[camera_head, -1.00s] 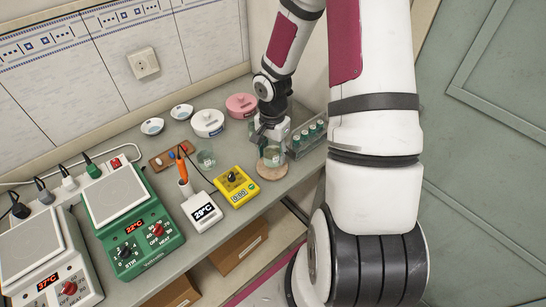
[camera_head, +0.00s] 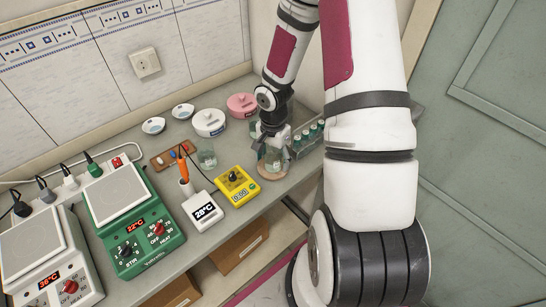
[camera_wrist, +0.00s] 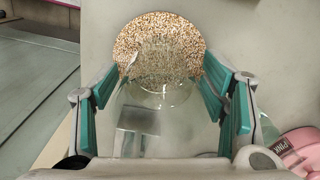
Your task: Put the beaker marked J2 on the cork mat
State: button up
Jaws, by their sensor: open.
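The cork mat (camera_head: 272,174) is a round speckled disc near the bench's right front edge; it also shows at the top of the wrist view (camera_wrist: 135,35). A clear glass beaker (camera_head: 270,158) stands at the mat, and in the wrist view the beaker (camera_wrist: 160,85) overlaps the mat's near part. No marking on it is readable. My gripper (camera_wrist: 165,92) is open, with its teal finger pads on either side of the beaker, apart from the glass. In the head view my gripper (camera_head: 271,140) is just above and around the beaker. A second glass beaker (camera_head: 207,158) stands to the left.
A rack of capped vials (camera_head: 308,137) stands close right of my gripper.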

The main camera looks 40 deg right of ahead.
jog(key=shift+r, duration=0.1)
jog(key=s+a+r+n+t+h, duration=0.1)
jog(key=a+r+n+h, duration=0.15)
jog(key=r, duration=1.85)
jog(key=s+a+r+n+t+y, duration=0.2)
jog(key=s+a+r+n+t, duration=0.2)
jog(key=s+a+r+n, duration=0.8)
notch_tip(320, 180, up, 4)
jog(key=shift+s+a+r+t, duration=0.25)
jog(key=shift+s+a+t, duration=0.05)
jog(key=shift+s+a, duration=0.6)
jog(key=shift+y, duration=0.25)
